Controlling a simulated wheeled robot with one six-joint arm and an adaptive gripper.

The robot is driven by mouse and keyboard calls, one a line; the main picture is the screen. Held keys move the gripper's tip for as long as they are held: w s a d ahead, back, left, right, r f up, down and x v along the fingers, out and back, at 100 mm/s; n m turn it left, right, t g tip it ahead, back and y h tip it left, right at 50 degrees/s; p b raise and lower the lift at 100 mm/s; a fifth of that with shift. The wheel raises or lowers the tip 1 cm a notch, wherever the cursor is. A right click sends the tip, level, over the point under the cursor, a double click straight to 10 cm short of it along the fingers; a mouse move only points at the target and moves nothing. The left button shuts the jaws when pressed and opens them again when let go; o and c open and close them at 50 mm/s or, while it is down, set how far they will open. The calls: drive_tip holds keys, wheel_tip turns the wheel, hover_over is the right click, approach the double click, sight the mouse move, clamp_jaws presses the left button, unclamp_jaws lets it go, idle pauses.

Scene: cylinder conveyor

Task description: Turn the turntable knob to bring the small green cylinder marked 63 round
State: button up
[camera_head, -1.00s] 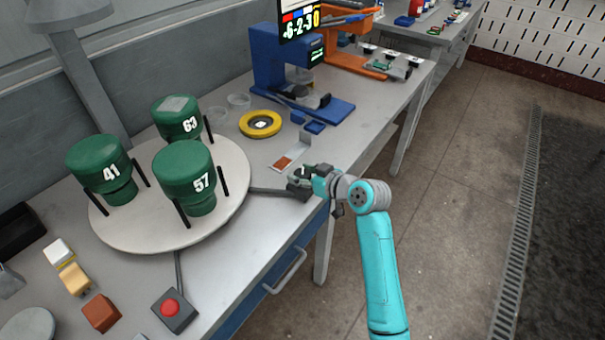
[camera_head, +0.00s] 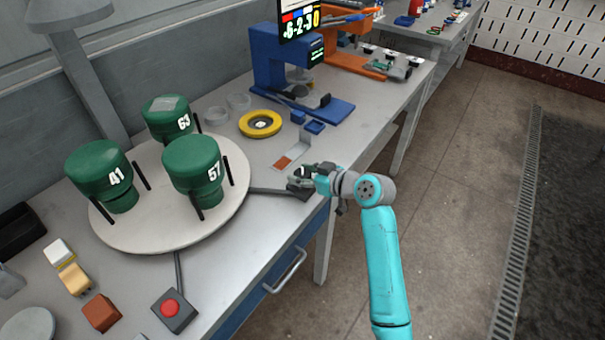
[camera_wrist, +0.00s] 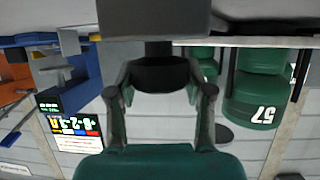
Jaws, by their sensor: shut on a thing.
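The pale round turntable (camera_head: 130,238) carries three dark green cylinders with white numbers. The cylinder marked 63 (camera_head: 165,118) stands at the back. The one marked 57 (camera_head: 192,165) is at the front right and 41 (camera_head: 98,172) at the left. My gripper (camera_head: 298,178) is at the table's front edge, right of the turntable. It is shut on the dark knob, whose dark block (camera_wrist: 155,20) fills the top middle of the wrist view. The exact contact is hidden. A dark bar (camera_head: 268,191) runs from the turntable side to my gripper. Cylinder 57 also shows in the wrist view (camera_wrist: 260,95).
Short black posts stand on the turntable beside the cylinders. A yellow ring (camera_head: 260,124), a blue device (camera_head: 285,75) and an orange device (camera_head: 350,60) are behind. A red button box (camera_head: 172,309) stands at the front. The floor to the right is clear.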

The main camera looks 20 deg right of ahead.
drive_tip(key=shift+f+n+g+y, duration=0.25)
drive_tip(key=shift+n+g+y, duration=0.25)
drive_tip(key=shift+n, duration=0.1)
idle(1.3)
drive_tip(key=o, duration=1.1)
drive_tip(key=shift+o, duration=0.3)
drive_tip(key=shift+r, duration=0.1)
drive_tip(key=v, duration=1.2)
